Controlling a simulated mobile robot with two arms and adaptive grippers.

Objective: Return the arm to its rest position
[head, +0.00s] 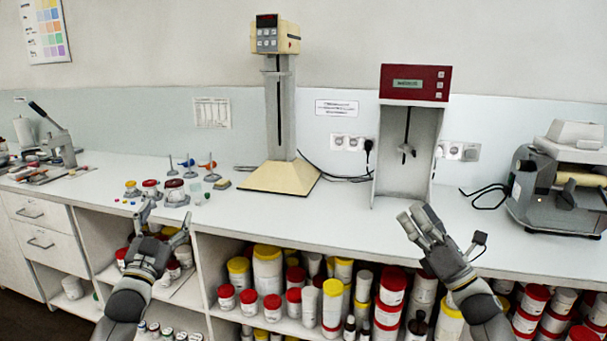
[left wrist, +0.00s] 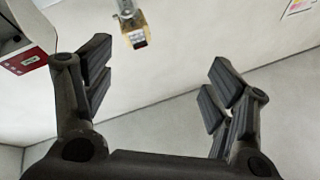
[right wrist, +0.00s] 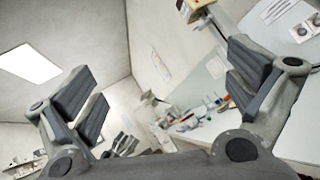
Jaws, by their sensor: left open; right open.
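My left gripper (head: 163,232) is open and empty, raised in front of the bench's front edge at the left of the head view. Its two spread fingers (left wrist: 160,90) show in the left wrist view with only wall and room between them. My right gripper (head: 428,222) is open in front of the bench below the red-topped mixer. In the right wrist view its fingers (right wrist: 165,95) stand wide apart with nothing between them. Both arms come up from the bottom of the head view.
The white bench (head: 330,215) holds a cream mixer stand (head: 279,176), a red-topped mixer (head: 414,84), a roller mill (head: 560,180) and small jars (head: 175,190). Shelves below hold several tubs (head: 267,268). The bench front between the grippers is clear.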

